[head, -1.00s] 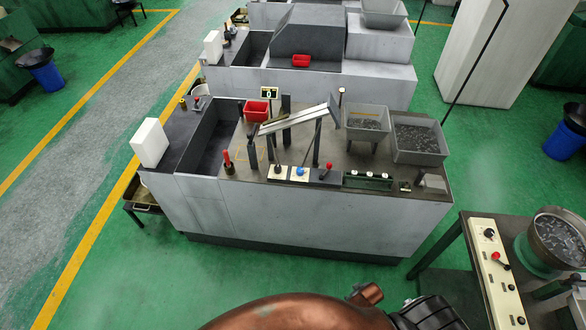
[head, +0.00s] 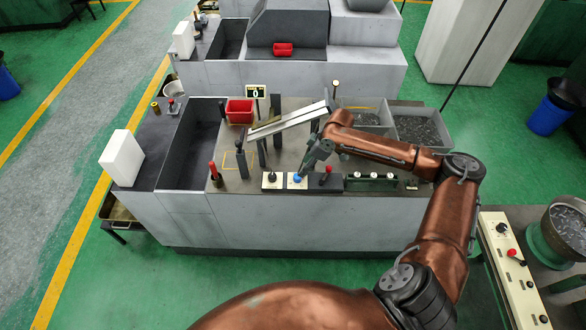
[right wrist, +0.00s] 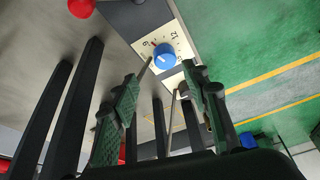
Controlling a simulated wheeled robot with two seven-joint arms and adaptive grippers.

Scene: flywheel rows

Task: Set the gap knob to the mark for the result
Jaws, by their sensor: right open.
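The blue knob (head: 297,178) sits on a small white plate at the front edge of the bench top. In the right wrist view the blue knob (right wrist: 165,57) shows a pale line on its face, and its plate (right wrist: 163,28) bears printed marks, 9 and 12 among them. My right gripper (head: 302,170) is at the knob in the head view. In the right wrist view its open fingers (right wrist: 162,84) point toward the knob, with nothing between them. I cannot tell whether a fingertip touches it. A small display (head: 256,92) seems to read 0. My left gripper is not in view.
Left of the blue knob is a black knob (head: 272,176) on a white plate, and right of it a red-tipped lever (head: 326,170). A sloped rail (head: 285,121) on posts stands behind. A red-handled lever (head: 213,170) and a red bin (head: 239,112) are further left.

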